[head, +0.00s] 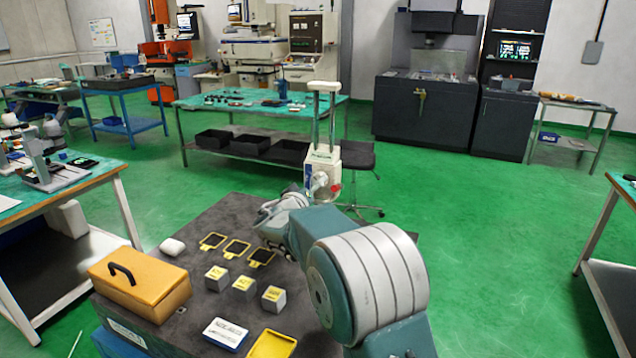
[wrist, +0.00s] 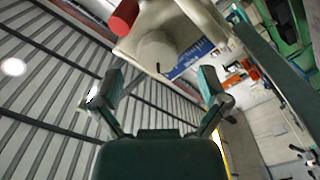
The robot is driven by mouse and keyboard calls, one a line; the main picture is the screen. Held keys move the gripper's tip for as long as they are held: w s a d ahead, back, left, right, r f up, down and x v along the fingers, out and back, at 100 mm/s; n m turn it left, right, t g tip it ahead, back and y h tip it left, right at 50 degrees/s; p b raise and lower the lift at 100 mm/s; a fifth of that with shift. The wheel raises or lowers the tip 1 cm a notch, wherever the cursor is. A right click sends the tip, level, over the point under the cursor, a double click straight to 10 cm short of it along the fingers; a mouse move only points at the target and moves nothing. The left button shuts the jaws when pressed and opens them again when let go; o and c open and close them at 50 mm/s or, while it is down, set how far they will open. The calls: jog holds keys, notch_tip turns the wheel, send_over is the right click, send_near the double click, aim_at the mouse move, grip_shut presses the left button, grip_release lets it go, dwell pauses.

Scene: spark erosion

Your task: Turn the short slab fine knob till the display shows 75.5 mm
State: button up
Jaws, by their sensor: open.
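A tall white instrument (head: 323,158) with two upright columns stands at the far corner of the dark table. It has a pale round knob (head: 320,180) and a red knob (head: 335,190) low on its front. The wrist view shows the pale round knob (wrist: 157,50) ahead of my jaws and the red knob (wrist: 124,16) above it to the left. A blue strip (wrist: 187,61) is beside the pale knob; no reading is legible. My gripper (wrist: 160,84) is open and empty, its fingers apart on either side below the pale knob. In the head view my gripper (head: 298,197) is partly hidden by my arm.
The dark table (head: 215,235) holds several labelled cubes (head: 243,285), black yellow-framed plates (head: 236,248), an orange case (head: 140,282) and a white rounded item (head: 172,246). A stool (head: 358,160) stands behind the instrument.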

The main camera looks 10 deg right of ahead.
jog(key=shift+x, duration=1.7)
jog(key=c, duration=1.2)
jog(key=shift+o, duration=0.2)
jog(key=shift+f+m, duration=0.1)
jog(key=shift+m, duration=0.6)
jog(key=o, duration=1.2)
jog(key=shift+c, duration=0.2)
